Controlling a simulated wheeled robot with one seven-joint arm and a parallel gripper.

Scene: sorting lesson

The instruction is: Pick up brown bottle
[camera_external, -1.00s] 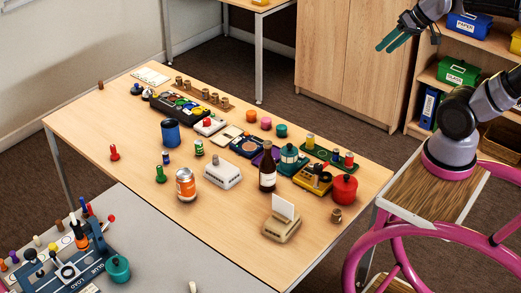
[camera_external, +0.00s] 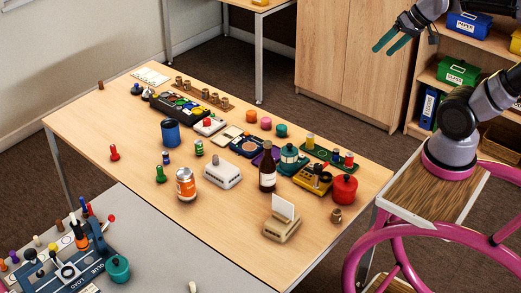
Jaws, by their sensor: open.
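The brown bottle (camera_external: 267,170) stands upright on the wooden table, right of the middle. It is dark brown with a pale label. A white device stands to its left and a teal lantern-like thing close to its right. My gripper (camera_external: 387,45) is at the upper right, well above and to the right of the bottle. Its two green fingers are open and empty, apart from everything on the table.
Near the bottle are the white device (camera_external: 222,175), the teal lantern-like thing (camera_external: 290,162), a yellow device (camera_external: 313,180), a red pot (camera_external: 344,188) and a beige card holder (camera_external: 282,226). An orange can (camera_external: 186,184) stands farther left. The table's left front is mostly clear.

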